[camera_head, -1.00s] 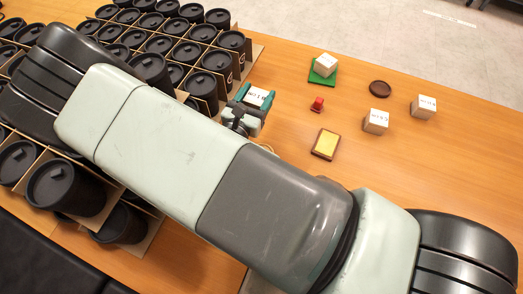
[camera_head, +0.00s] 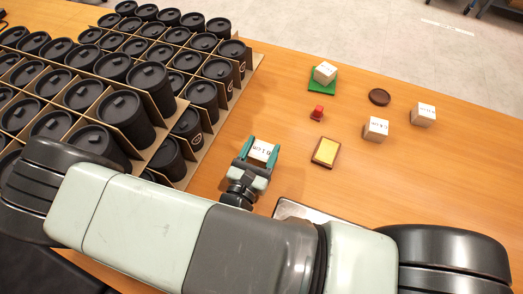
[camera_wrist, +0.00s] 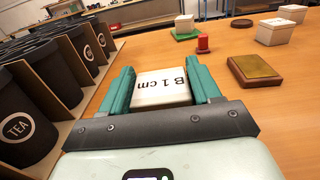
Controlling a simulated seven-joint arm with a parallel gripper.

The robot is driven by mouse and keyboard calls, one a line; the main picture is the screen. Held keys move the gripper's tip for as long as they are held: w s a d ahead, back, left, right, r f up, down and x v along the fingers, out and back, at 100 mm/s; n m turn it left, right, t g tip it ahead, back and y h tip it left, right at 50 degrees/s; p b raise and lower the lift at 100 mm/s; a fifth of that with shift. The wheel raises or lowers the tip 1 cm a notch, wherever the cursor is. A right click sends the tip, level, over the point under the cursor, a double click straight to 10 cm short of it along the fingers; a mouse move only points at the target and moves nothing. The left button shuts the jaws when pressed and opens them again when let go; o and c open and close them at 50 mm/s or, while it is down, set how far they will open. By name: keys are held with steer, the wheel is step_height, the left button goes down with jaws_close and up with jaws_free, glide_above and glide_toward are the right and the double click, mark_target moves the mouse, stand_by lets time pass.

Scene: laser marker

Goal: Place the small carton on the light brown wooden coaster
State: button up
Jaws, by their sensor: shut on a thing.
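My gripper (camera_head: 262,158) is shut on a small white carton (camera_head: 261,151) with black lettering on top. In the wrist view the carton (camera_wrist: 161,86) sits between the teal fingers, its lettering reading "B 1 cm". It is right of the black cups, over or on the wooden table; its clearance is unclear. A square brown piece with a yellowish top (camera_head: 326,152) lies to its right, apart from it. A round dark brown coaster (camera_head: 379,97) lies farther back right. No plainly light brown coaster stands out.
Cardboard crates of black lidded cups (camera_head: 125,118) fill the left. A white box (camera_head: 325,72) sits on a green mat (camera_head: 322,88). A red stamp-like thing (camera_head: 317,113) stands nearby. Two more white boxes (camera_head: 376,129) (camera_head: 423,114) stand right. The table between is clear.

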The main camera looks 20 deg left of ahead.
steer(key=shift+f, duration=0.6)
steer(key=o, duration=1.1)
steer(key=shift+f, duration=0.1)
steer(key=shift+s, duration=0.1)
steer(key=s, duration=1.1)
steer(key=shift+s, duration=0.4)
